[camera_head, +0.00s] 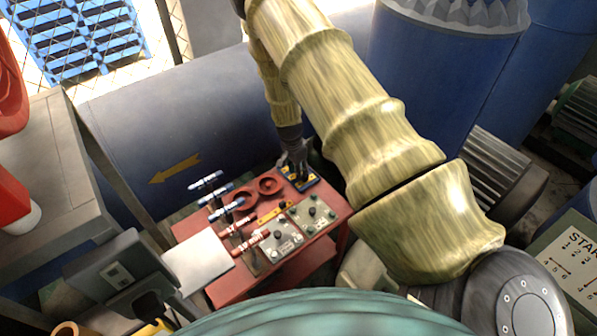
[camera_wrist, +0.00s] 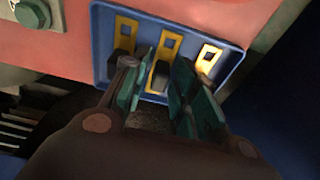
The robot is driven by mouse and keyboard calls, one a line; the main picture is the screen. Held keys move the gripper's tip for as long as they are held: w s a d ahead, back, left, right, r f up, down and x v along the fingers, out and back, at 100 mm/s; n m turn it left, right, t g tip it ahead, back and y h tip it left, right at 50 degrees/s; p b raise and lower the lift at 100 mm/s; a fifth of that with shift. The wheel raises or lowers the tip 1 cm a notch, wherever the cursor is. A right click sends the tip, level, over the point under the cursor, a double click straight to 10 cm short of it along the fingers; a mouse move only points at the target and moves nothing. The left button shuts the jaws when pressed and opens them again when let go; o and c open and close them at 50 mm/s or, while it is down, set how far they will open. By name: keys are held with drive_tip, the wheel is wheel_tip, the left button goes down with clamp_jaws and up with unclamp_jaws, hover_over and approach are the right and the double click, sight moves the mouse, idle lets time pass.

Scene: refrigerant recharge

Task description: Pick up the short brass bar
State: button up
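A blue tray (camera_wrist: 232,68) holds three yellow, brass-like slotted pieces: a left one (camera_wrist: 124,28), a middle one (camera_wrist: 166,47) and a right one (camera_wrist: 208,58). I cannot tell which, if any, is the short brass bar. My gripper (camera_wrist: 160,82) is open, its green-padded fingers apart at the tray's near edge, around the dark lower part of the middle piece. I cannot tell whether they touch it. In the head view my gripper (camera_head: 296,166) hangs over the blue tray (camera_head: 312,183), hiding part of it.
The red table (camera_head: 225,288) carries a yellow bar (camera_head: 273,214), two grey control boxes (camera_head: 313,213), red rings (camera_head: 268,186) and several striped handles (camera_head: 227,209) left of the tray. A white sheet (camera_head: 197,262) is at the left.

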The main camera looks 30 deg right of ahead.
clamp_jaws()
drive_tip(key=shift+r, duration=0.1)
drive_tip(key=shift+r, duration=0.6)
wheel_tip(320, 180, up, 2)
drive_tip(key=shift+w+r, duration=0.1)
drive_tip(key=shift+r, duration=0.05)
drive_tip(key=s+a, duration=0.3)
drive_tip(key=s, duration=0.1)
drive_tip(key=s+a+r, duration=0.1)
drive_tip(key=s+a, duration=0.3)
drive_tip(key=s+a+b, duration=0.1)
drive_tip(key=s+a, duration=0.2)
drive_tip(key=s, duration=0.1)
drive_tip(key=shift+s+a+r, duration=0.15)
drive_tip(key=shift+a+r, duration=0.05)
drive_tip(key=shift+a, duration=0.05)
